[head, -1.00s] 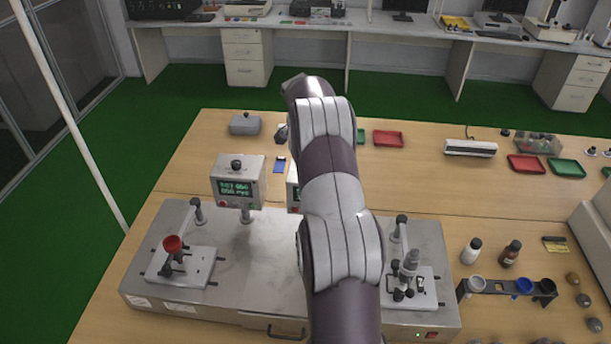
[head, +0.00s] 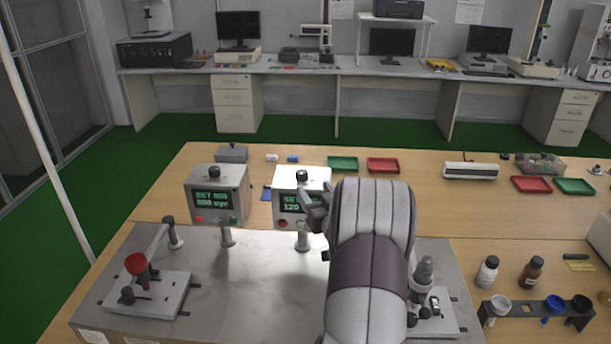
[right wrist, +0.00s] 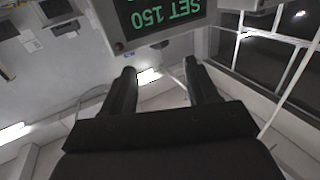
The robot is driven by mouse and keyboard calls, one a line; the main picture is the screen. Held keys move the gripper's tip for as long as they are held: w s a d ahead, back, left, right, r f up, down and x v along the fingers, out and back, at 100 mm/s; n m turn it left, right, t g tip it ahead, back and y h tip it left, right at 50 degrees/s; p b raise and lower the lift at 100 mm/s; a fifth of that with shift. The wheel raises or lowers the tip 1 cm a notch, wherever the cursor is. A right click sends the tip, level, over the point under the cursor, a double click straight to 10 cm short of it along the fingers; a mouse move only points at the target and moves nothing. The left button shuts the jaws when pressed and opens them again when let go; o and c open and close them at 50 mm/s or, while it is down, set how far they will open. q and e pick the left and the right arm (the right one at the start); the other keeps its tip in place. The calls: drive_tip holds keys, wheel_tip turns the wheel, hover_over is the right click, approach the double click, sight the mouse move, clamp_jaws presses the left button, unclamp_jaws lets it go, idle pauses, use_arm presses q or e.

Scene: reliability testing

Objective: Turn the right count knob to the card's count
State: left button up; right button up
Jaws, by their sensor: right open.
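The right count box (head: 288,205) is a white box on a post with a green display and a black knob (head: 301,175) on top. My right gripper (head: 314,211) is at the box's front right, below the knob, and partly covers the display. In the right wrist view my right gripper (right wrist: 162,72) is open with nothing between its fingers. An upside-down display (right wrist: 160,12) reading "SET 150" shows beyond the fingertips; the knob is not visible there. My left gripper is not in view.
The left count box (head: 217,198), with its own black knob (head: 214,168), stands just left. Below is a metal test rig (head: 250,275) with a red-cupped fixture (head: 137,264). Bottles (head: 487,271) and a cup rack (head: 535,308) stand at right.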

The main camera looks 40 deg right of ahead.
sight(304, 176)
drive_tip(key=p+x, duration=0.1)
drive_tip(key=x, duration=0.6)
drive_tip(key=shift+s, duration=0.1)
drive_tip(key=shift+w+d+f, duration=0.1)
drive_tip(key=shift+w+d, duration=0.05)
drive_tip(key=shift+w, duration=0.15)
